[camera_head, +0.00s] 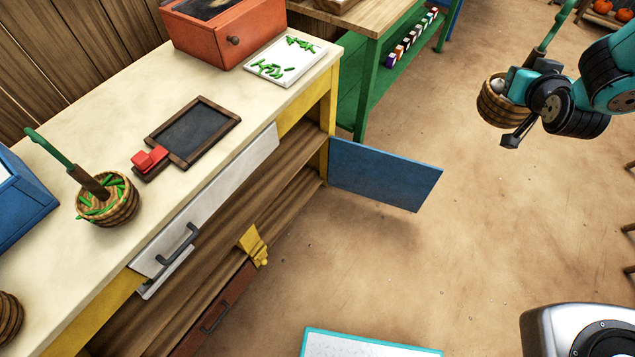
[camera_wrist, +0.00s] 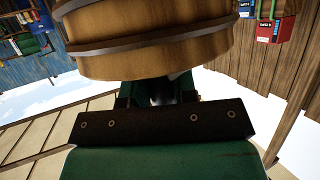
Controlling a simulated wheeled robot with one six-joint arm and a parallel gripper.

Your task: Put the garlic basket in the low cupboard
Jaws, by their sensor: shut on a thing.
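The garlic basket (camera_head: 492,106) is a round woven basket with something white inside and a green-tipped upright handle. It is held in the air at the upper right of the head view, clear of the counter. My gripper (camera_head: 522,88) is shut on it; the exact grip point is hard to see. In the wrist view the basket (camera_wrist: 150,42) fills the top, just beyond my gripper (camera_wrist: 158,92). The low cupboard (camera_head: 290,195) is the brown shelved space under the yellow counter. Its blue door (camera_head: 385,178) stands open at the right end.
A similar basket with green pods (camera_head: 108,205) stands on the counter (camera_head: 75,265). A slate (camera_head: 192,130), a red box (camera_head: 222,32) and a white board (camera_head: 286,60) also lie there. A green table (camera_head: 385,85) stands behind. The floor (camera_head: 400,265) between is mostly clear.

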